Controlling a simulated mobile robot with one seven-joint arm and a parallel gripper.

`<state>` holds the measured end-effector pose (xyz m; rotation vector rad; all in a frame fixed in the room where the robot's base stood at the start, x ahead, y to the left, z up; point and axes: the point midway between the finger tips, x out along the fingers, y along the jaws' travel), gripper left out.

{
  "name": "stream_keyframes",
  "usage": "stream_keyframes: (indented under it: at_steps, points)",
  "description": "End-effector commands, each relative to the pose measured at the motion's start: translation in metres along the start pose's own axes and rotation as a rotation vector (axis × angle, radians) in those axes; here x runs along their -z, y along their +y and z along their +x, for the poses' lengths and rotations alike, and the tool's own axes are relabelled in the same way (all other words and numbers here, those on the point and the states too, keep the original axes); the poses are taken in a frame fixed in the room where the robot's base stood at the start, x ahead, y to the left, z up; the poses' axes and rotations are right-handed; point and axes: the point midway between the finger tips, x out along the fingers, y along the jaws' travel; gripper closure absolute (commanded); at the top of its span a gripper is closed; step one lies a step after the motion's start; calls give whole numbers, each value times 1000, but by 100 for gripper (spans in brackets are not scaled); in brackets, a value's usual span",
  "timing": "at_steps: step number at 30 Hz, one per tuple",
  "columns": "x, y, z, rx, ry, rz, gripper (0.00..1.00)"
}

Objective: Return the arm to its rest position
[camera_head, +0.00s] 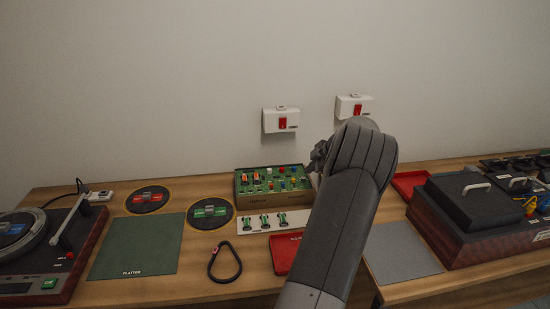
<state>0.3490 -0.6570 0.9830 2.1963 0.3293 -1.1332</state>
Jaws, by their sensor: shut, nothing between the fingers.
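My arm (345,215) rises from the bottom edge of the picture and bends at a rounded grey joint above the table. My gripper (317,157) shows as a small dark shape left of that joint, just above the right end of the green electronics box (262,197). It is shut and holds nothing. Much of the gripper is hidden behind the arm.
A turntable (40,250), a green platter mat (135,248), round discs (208,212), a black loop (225,262) and a red tray (285,252) lie on the wooden table (190,290). A dark-lidded case (475,205) stands right. Two white boxes (281,120) (353,107) hang on the wall.

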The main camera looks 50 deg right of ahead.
Motion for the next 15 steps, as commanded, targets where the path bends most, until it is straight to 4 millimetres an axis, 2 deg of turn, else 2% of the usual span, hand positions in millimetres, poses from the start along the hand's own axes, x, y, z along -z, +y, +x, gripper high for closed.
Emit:
stream_keyframes:
  at_steps: [7,9,11,14,15]
  points:
    - [1,0,0,1,0,0,100]
    - [9,0,1,6,0,0,100]
    - [25,0,1,17,-3,2,100]
    - [72,-4,2,50,-13,14,100]
    - [96,-8,2,66,-21,22,100]
